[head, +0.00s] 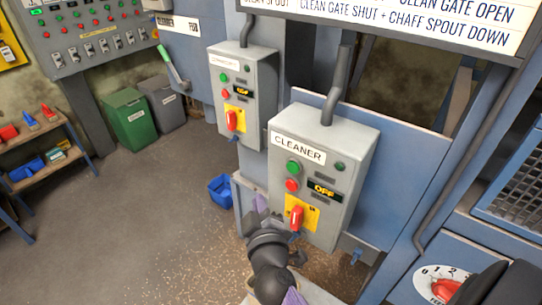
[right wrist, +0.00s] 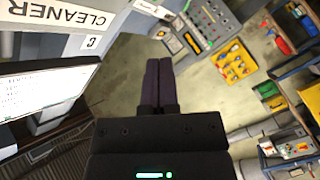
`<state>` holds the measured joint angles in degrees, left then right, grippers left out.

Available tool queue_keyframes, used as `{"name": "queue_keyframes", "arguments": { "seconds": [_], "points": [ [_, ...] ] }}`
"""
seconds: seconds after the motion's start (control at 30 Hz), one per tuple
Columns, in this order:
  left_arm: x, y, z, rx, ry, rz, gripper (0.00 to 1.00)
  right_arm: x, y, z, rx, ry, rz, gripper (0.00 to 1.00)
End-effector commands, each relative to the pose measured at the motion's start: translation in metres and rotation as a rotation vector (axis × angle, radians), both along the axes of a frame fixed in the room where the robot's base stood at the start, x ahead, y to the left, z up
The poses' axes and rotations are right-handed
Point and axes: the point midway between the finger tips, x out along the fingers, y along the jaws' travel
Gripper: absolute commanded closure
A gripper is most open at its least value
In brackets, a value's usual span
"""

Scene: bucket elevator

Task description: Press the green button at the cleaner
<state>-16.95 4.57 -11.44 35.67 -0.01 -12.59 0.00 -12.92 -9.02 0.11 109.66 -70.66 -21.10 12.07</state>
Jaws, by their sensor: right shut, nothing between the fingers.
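The grey cleaner control box (head: 335,147) stands at centre right in the head view, with a white CLEANER label (head: 299,149). Its bright green button (head: 293,167) sits under the label, above a red button (head: 292,185). A darker green round lamp or button (head: 340,167) is to the right. The small display (head: 324,191) reads OFF. My right gripper (head: 261,204) is at the box's lower left, below the green button and apart from it. Its purple fingers are shut and empty in the right wrist view (right wrist: 159,82). My left gripper is not in view.
A red handle on a yellow plate (head: 297,217) is on the box's lower front, close to my right gripper. A similar grey box (head: 243,95) stands to the left. A blue bin (head: 221,190) sits on the floor. Open floor (head: 130,220) lies to the left.

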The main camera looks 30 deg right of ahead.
Motion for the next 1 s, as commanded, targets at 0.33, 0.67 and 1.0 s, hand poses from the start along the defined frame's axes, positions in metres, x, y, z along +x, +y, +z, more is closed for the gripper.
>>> {"name": "queue_keyframes", "arguments": {
  "seconds": [0.33,0.67,1.0],
  "points": [
    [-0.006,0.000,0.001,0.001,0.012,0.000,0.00,0.001,-0.001,0.002,0.012,-0.004,-0.005,1.00],
    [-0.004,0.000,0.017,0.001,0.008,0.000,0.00,0.018,-0.040,0.003,0.008,-0.003,-0.003,1.00],
    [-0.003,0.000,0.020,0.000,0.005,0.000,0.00,0.032,-0.076,0.001,0.008,-0.002,-0.003,1.00]
  ]
}}
